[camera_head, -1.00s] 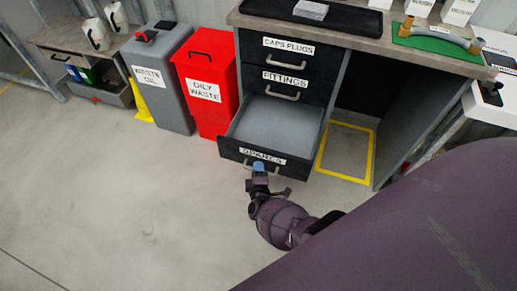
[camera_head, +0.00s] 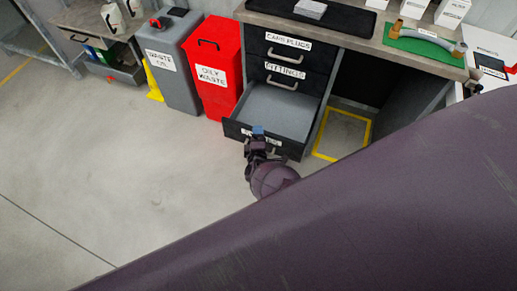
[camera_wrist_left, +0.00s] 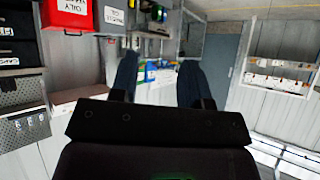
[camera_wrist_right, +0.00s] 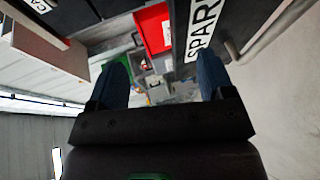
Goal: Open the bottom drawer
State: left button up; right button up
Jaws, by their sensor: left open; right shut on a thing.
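The bottom drawer (camera_head: 285,113) of the dark cabinet is pulled well out, and its grey, empty inside shows in the head view. Its front carries a partly covered label, read as SPARES (camera_wrist_right: 203,22) in the right wrist view. My right gripper (camera_head: 258,131) is at the drawer front, with a blue fingertip over its upper edge. It is shut on the drawer; whether on handle or panel is unclear. The metal handle (camera_wrist_right: 236,52) shows beside one finger in the right wrist view. My left gripper (camera_wrist_left: 158,80) is open and empty, seen only in its wrist view.
Closed drawers CAPS PLUGS (camera_head: 286,46) and FITTINGS (camera_head: 282,78) are above. A red OILY WASTE bin (camera_head: 212,75) and grey WASTE OIL bin (camera_head: 180,70) stand to the left. Floor in front is clear. My large purple arm covers the lower right.

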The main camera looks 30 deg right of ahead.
jog(key=shift+t, duration=0.4)
jog(key=r, duration=0.8)
jog(key=shift+w+a+p, duration=0.1)
jog(key=shift+w+p, duration=0.25)
jog(key=shift+p, duration=0.05)
jog(key=c, duration=0.4)
pick_arm(q)
jog(key=shift+t, duration=0.3)
jog(key=r, duration=0.1)
jog(key=s+r+p, duration=0.1)
jog(key=r, duration=0.1)
jog(key=s+a+r+p, duration=0.1)
jog(key=shift+r, duration=0.15)
pick_arm(e)
jog(key=shift+s+a+r, duration=0.15)
jog(key=shift+s+r, duration=0.1)
jog(key=shift+r, duration=0.2)
pick_arm(q)
jog(key=shift+s+a, duration=0.1)
jog(key=shift+a, duration=0.05)
